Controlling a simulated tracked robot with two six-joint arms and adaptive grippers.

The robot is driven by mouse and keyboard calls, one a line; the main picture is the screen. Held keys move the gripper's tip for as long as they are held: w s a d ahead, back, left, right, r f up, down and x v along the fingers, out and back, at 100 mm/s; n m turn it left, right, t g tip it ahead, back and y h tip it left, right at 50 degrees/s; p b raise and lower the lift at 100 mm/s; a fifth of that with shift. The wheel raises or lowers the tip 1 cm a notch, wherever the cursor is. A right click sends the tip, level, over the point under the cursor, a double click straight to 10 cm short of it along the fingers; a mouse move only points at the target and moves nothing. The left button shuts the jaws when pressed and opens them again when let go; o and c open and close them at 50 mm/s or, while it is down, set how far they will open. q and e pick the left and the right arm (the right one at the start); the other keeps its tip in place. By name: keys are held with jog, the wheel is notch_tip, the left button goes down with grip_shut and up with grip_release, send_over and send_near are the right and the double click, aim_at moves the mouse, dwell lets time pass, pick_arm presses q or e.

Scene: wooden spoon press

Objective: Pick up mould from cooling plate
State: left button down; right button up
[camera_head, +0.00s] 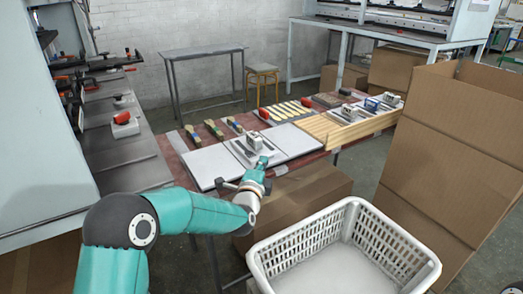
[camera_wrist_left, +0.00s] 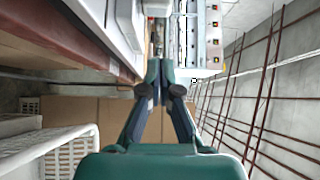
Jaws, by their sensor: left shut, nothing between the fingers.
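A light grey metal mould (camera_head: 254,142) sits on a flat pale cooling plate (camera_head: 291,139) on the work table. My left gripper (camera_head: 262,162) is just in front of the mould, on the near side of the plate. In the head view the gripper overlaps the plate's near edge, and I cannot tell whether it touches the mould. In the left wrist view the fingers of the left gripper (camera_wrist_left: 160,70) are closed together with nothing between them. My right gripper is not in view.
Another pale plate (camera_head: 208,166) lies to the left. Wooden spoons (camera_head: 287,110) and more moulds (camera_head: 349,112) stand farther back. A white basket (camera_head: 405,252) and cardboard boxes (camera_head: 455,145) stand on the near right.

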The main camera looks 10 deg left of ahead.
aim_at(262, 143)
pick_arm(q)
jog(key=w, duration=0.4)
jog(key=shift+w+a, duration=0.1)
jog(key=shift+w, duration=0.1)
jog(key=shift+w+a+f, duration=0.1)
jog(key=shift+w+a, duration=1)
jog(key=shift+w, duration=0.1)
jog(key=shift+w+a, duration=0.3)
jog(key=shift+w, duration=0.05)
